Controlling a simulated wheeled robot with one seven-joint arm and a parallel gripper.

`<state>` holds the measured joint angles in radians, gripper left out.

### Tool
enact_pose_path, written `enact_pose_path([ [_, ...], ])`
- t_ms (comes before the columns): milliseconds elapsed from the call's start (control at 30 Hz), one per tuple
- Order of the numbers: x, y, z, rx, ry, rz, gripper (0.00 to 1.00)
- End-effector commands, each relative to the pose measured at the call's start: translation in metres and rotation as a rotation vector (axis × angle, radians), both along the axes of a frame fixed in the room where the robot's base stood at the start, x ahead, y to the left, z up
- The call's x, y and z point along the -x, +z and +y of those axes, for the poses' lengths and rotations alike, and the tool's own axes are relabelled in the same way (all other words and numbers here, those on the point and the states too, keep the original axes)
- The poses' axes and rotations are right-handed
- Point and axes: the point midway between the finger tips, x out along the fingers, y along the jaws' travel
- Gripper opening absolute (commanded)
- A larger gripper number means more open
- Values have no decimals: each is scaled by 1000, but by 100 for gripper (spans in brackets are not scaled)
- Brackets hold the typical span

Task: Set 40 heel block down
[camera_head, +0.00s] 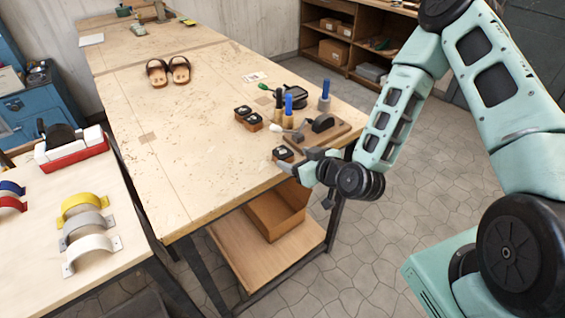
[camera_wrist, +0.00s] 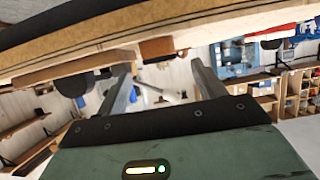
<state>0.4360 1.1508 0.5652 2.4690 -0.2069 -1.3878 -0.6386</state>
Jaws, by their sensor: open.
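A small dark heel block (camera_head: 283,154) with a pale mark on top lies near the right front edge of the workbench (camera_head: 190,190). Two similar blocks (camera_head: 242,112) (camera_head: 252,122) stand farther back; the numbers are too small to read. My gripper (camera_head: 292,166) is at the bench edge, right by the nearest block; I cannot tell whether they touch. In the wrist view my gripper (camera_wrist: 160,66) has its two fingers apart, with nothing visibly held between them. A dark, tan-edged surface fills the top of that view, too close to identify.
Beside the nearest block is a wooden stand (camera_head: 318,134) with a dark round part. Blue-handled tools (camera_head: 288,108) stand behind it. Sandals (camera_head: 168,71) lie farther back. An open box (camera_head: 275,213) sits on the shelf below. The bench's left middle is clear.

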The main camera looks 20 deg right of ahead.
Motion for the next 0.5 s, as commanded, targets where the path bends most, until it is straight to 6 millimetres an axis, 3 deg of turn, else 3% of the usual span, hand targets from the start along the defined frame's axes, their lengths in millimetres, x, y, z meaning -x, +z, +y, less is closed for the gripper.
enact_pose_path([
  [133,-20,-4,7,-2,-1,1,69],
  [500,-48,-10,17,-3,-1,0,69],
])
